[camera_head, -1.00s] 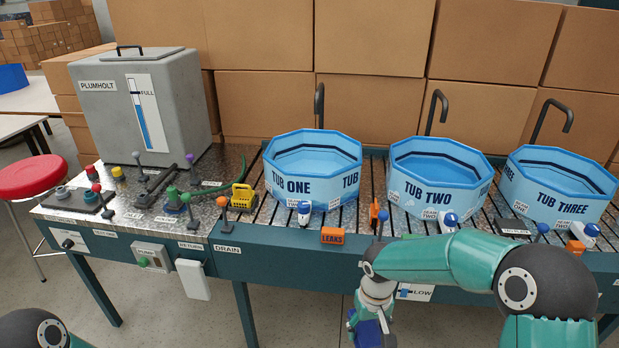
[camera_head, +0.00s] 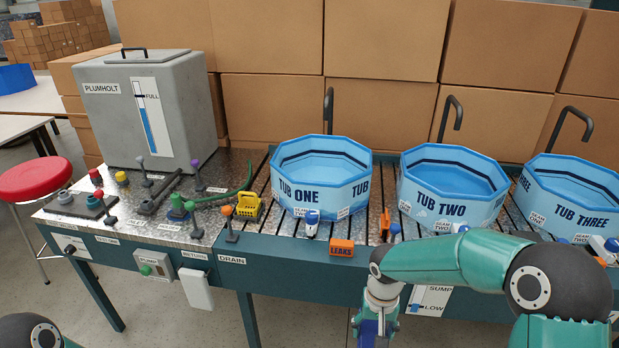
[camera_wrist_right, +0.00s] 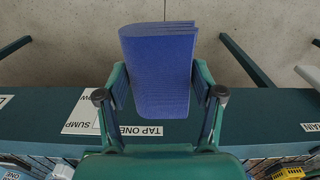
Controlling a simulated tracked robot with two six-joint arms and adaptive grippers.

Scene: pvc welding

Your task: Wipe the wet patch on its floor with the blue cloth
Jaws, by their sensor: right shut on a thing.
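My right gripper (camera_wrist_right: 160,100) is shut on the folded blue cloth (camera_wrist_right: 160,65), which sticks out beyond the fingertips. In the head view the cloth (camera_head: 368,333) shows partly at the bottom edge, below my right wrist and in front of the bench. Tub one (camera_head: 322,188), tub two (camera_head: 453,205) and tub three (camera_head: 574,212) are light blue and eight-sided, standing in a row on the bench. Their inside floors show only in part, and I cannot make out a wet patch. My left gripper is out of view.
A black tap stands behind each tub. An orange LEAKS block (camera_head: 341,248) and a yellow caddy (camera_head: 247,203) sit near the front edge. A grey PLUMHOLT tank (camera_head: 150,110), levers and a green hose fill the left side. Cardboard boxes (camera_head: 380,50) wall the back.

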